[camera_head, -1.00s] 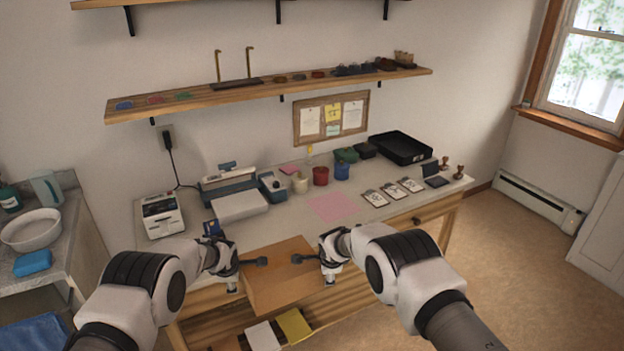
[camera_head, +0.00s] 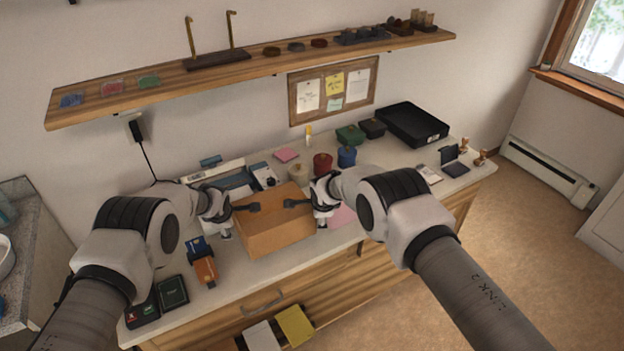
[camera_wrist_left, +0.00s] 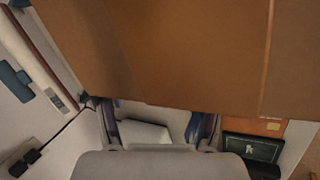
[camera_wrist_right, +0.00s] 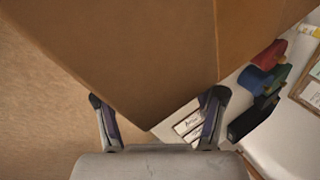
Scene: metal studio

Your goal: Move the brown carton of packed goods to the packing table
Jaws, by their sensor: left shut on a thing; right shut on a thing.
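The brown carton (camera_head: 275,232) is a closed box, held nearly level between my two grippers over the front middle of the packing table (camera_head: 370,244). I cannot tell whether its bottom touches the top. My left gripper (camera_head: 240,210) is shut on its left side and my right gripper (camera_head: 307,209) on its right side, with dark fingers reaching over the top. The carton also fills much of the left wrist view (camera_wrist_left: 180,50) and the right wrist view (camera_wrist_right: 130,60). It hides part of the table top behind it.
Left of the carton lie blue and orange cards (camera_head: 204,270) and dark boxes (camera_head: 172,291). Behind are a blue-grey device (camera_head: 235,180), red pot (camera_head: 322,163), blue pot (camera_head: 346,156) and black tray (camera_head: 412,124). A shelf (camera_head: 260,62) hangs above.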

